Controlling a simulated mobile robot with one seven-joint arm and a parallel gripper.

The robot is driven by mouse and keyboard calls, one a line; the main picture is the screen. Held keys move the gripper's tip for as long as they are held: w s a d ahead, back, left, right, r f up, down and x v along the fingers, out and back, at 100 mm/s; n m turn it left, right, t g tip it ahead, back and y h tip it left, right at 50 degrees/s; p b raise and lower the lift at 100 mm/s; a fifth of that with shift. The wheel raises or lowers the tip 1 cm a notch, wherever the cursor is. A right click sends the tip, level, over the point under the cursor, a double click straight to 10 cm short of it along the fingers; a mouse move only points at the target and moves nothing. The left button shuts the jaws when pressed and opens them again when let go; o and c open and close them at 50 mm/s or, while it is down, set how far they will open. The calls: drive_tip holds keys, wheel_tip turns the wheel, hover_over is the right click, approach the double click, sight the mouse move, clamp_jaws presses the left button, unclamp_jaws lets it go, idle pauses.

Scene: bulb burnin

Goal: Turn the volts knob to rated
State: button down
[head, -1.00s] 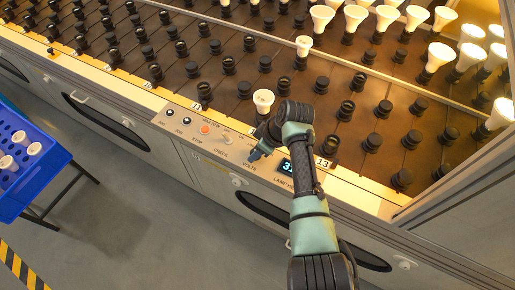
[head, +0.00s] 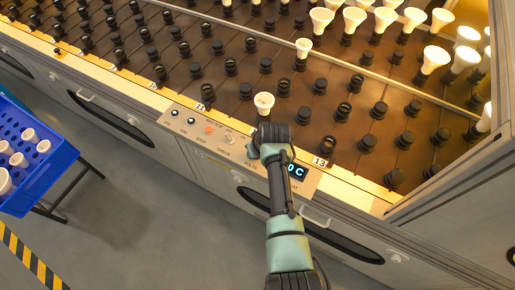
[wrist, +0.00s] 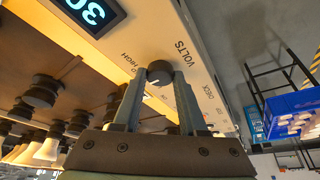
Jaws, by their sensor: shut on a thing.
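The volts knob (wrist: 159,70) is round and black, with a small pale mark on its near edge. It sits on the cream control panel (wrist: 213,100) beside the printed word VOLTS. My gripper (wrist: 160,82) is shut on the knob, one finger on each side. In the wrist view, the word HIGH shows left of the knob; the other setting marks are hidden or too small to read. In the head view, my arm covers the knob, and the panel (head: 213,144) shows beside it.
A lit display (head: 297,172) is partly behind my arm; its digits are cut off. Dark sockets fill the rack, several with white bulbs. One bulb (head: 264,101) stands just behind my wrist. A blue crate (head: 62,158) of bulbs stands at the left. The floor in front is clear.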

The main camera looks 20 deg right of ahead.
idle(0.3)
drive_tip(key=shift+c, duration=2.2)
unclamp_jaws()
drive_tip(key=p+v, duration=0.2)
drive_tip(key=v, duration=1.1)
drive_tip(key=shift+a, duration=0.1)
